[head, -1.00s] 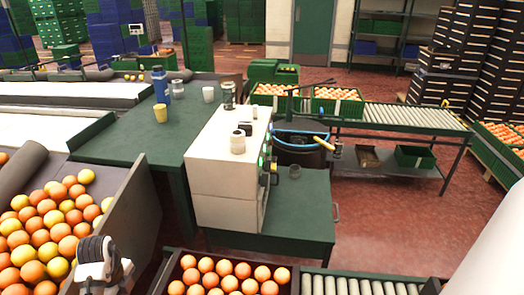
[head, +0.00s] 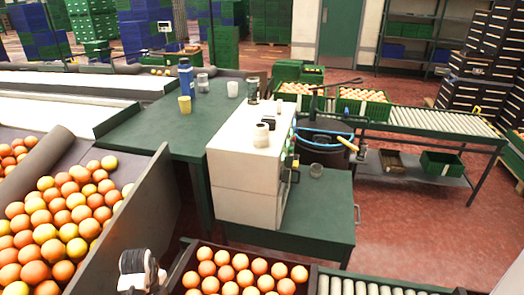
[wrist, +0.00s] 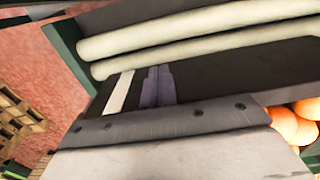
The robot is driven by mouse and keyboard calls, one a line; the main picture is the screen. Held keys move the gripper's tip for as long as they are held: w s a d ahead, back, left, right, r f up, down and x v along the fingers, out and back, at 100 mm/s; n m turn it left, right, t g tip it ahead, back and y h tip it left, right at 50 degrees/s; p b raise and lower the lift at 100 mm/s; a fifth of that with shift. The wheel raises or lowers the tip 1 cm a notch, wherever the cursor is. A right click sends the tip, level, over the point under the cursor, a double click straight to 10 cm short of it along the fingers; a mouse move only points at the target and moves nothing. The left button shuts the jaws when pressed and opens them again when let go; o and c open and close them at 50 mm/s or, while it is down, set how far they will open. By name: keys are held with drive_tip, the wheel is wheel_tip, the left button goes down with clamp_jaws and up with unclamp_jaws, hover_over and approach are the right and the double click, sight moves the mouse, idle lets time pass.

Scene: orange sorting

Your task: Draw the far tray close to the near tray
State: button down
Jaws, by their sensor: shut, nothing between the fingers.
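A dark tray of oranges (head: 312,283) sits at the bottom of the head view, left of the near rollers. I cannot tell which trays the task means. My gripper (wrist: 158,72) shows in the wrist view as grey-purple fingers, shut and empty, over a dark surface by pale rollers. Oranges show at that view's right edge. In the head view, part of my arm stands left of the dark tray.
A white machine (head: 243,160) stands on a green bench (head: 315,222) between the near and far lines. A sloped bin of oranges (head: 130,215) lies at left. Near rollers (head: 365,287) run right of the dark tray. The far line's right-hand rollers (head: 450,119) are bare.

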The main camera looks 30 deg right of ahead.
drive_tip(key=s+d, duration=2.9)
drive_tip(key=shift+s+d+p, duration=0.2)
drive_tip(key=shift+d+p, duration=0.05)
drive_tip(key=shift+p, duration=0.15)
drive_tip(key=shift+w+a, duration=0.45)
drive_tip(key=shift+w, duration=0.05)
drive_tip(key=shift+w+a+b, duration=0.35)
drive_tip(key=shift+w+a, duration=0.2)
wheel_tip(320, 180, up, 4)
drive_tip(key=p, duration=0.3)
drive_tip(key=shift+f, duration=0.15)
drive_tip(key=shift+r, duration=4.2)
